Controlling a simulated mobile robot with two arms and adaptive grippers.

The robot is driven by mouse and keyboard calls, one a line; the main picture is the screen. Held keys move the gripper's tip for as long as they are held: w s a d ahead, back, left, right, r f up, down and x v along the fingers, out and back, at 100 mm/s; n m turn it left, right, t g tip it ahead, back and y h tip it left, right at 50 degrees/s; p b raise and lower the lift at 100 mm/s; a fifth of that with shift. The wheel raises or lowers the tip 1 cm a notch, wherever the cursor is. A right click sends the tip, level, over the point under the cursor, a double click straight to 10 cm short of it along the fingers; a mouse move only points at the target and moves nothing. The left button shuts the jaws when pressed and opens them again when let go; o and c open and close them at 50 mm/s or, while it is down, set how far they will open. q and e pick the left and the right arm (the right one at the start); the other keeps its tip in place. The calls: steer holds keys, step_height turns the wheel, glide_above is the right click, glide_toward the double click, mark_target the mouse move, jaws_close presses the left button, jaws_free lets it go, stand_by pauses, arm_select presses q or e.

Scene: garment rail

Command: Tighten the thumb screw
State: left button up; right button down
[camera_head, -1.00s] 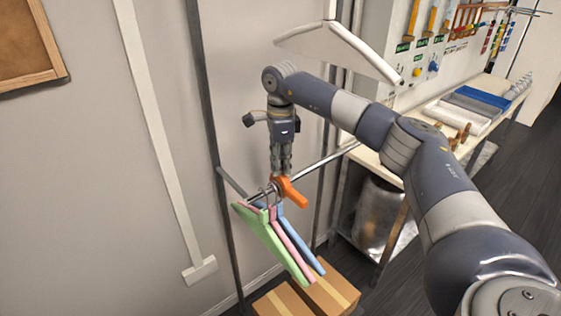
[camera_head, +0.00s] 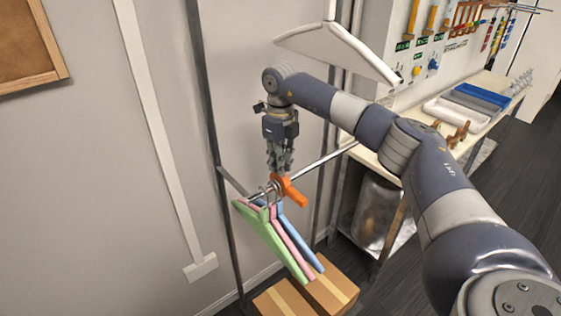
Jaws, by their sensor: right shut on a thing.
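The orange thumb screw (camera_head: 289,190) sits on the metal garment rail (camera_head: 322,160), just right of the hanger hooks. Its lever part points down and to the right. My right gripper (camera_head: 278,171) comes down on it from above, fingers pointing down. The fingertips are at the top of the orange part and are shut on it. The fingers partly hide its upper end. My left gripper is not in view.
Green, pink and blue hangers (camera_head: 272,240) hang on the rail just left of the thumb screw. Cardboard boxes (camera_head: 330,287) stand on the floor below. A white hanger-shaped piece (camera_head: 340,45) is above my right arm. A workbench (camera_head: 480,122) with trays stands at the right.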

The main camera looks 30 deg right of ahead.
steer(key=shift+m, duration=1.1)
steer(key=c, duration=1.6)
jaws_free()
steer(key=shift+o, duration=0.2)
steer(key=shift+r, duration=0.1)
step_height(320, 180, up, 12)
